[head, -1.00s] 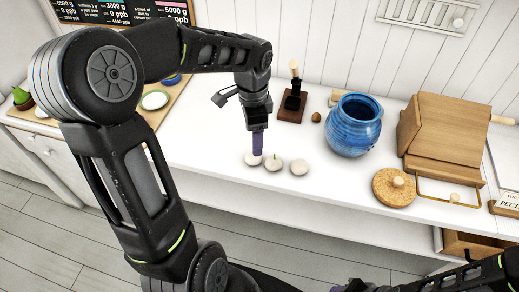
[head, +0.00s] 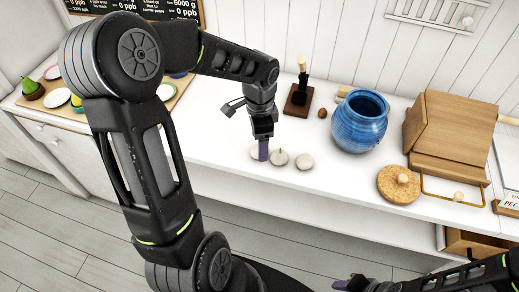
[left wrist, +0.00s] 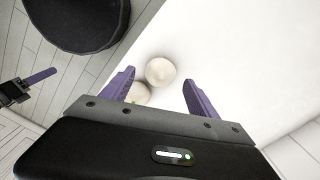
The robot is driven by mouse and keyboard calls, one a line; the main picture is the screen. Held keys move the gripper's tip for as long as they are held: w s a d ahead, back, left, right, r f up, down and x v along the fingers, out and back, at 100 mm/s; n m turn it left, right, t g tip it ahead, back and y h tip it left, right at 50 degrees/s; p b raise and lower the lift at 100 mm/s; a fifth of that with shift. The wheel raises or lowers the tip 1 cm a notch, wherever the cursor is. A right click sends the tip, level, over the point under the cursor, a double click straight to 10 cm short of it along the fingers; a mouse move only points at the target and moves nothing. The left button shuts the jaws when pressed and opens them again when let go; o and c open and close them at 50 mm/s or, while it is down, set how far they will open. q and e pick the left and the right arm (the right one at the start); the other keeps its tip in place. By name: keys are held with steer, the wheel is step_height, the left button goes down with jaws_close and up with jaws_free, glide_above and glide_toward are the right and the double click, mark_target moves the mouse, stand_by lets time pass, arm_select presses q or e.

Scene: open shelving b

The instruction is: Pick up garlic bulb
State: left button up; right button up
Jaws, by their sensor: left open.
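Three whitish, rounded garlic-like bulbs lie in a row near the counter's front edge: a left bulb (head: 253,152), a middle bulb (head: 279,158) with a small green tip, and a right bulb (head: 305,161). My left gripper (head: 263,153) points down at the left bulb and partly hides it. In the left wrist view, the open purple fingers (left wrist: 160,92) stand apart, with one pale bulb (left wrist: 160,71) between and just beyond them.
Behind the bulbs stand a blue jar (head: 360,123), a brown nut-like item (head: 322,113) and a dark holder (head: 299,98). A cork lid (head: 398,185) and a wooden box (head: 448,133) are at the right. The white counter (head: 220,158) is clear around the bulbs.

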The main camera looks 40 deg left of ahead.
arm_select(q)
steer(key=shift+f, duration=1.5)
steer(key=c, duration=1.5)
steer(key=shift+o, duration=0.2)
steer(key=shift+r, duration=0.15)
step_height(320, 180, up, 10)
steer(key=shift+f, duration=0.1)
